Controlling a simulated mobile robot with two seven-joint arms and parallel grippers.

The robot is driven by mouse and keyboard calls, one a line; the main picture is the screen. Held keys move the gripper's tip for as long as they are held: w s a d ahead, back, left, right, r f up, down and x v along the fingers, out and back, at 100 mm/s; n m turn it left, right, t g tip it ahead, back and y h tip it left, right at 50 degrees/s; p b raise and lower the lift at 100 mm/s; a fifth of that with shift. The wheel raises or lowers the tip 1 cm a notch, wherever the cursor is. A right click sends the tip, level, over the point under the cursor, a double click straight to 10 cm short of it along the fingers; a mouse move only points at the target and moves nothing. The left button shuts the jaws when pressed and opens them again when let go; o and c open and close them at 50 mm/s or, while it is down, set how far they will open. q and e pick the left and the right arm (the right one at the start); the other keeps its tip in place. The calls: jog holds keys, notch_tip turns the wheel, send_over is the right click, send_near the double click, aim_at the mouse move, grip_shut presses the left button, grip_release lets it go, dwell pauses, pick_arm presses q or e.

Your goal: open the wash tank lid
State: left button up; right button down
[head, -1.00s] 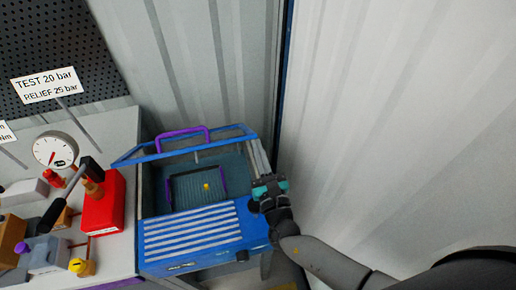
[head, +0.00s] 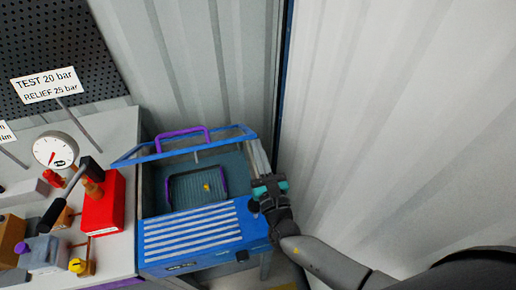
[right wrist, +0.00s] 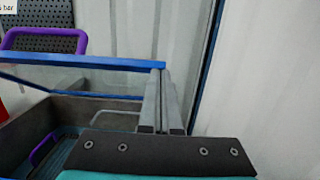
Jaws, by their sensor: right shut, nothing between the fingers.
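The blue wash tank (head: 205,243) stands right of the bench, and its basin is exposed. Its lid (head: 232,134), a blue frame with a purple handle (head: 183,140), is raised and tilted up at the back of the tank. The lid and handle also show in the right wrist view (right wrist: 85,62). My left gripper is out of view.
The bench (head: 110,262) at left holds a red pump unit (head: 103,205), a pressure gauge (head: 55,150) and several small parts. A sign (head: 45,85) stands behind. Corrugated walls (head: 400,100) close in behind and right of the tank.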

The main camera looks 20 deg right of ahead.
jog(key=w+r+p, duration=0.1)
jog(key=w+r, duration=0.2)
jog(key=w+r+p, duration=0.1)
jog(key=w+r, duration=0.2)
jog(key=r, duration=0.1)
jog(key=shift+w+r, duration=0.15)
jog(key=shift+w, duration=0.15)
pick_arm(q)
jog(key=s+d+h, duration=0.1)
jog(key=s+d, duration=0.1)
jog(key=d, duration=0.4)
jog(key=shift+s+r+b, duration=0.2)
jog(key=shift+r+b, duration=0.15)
jog(key=shift+b, duration=0.05)
pick_arm(e)
jog(key=w+r, duration=0.4)
jog(key=w, duration=0.4)
jog(key=shift+w, duration=0.35)
jog(key=shift+s, duration=0.1)
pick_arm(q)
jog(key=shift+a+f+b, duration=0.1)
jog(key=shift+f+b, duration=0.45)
pick_arm(e)
jog(key=s+f, duration=0.2)
jog(key=s, duration=1.3)
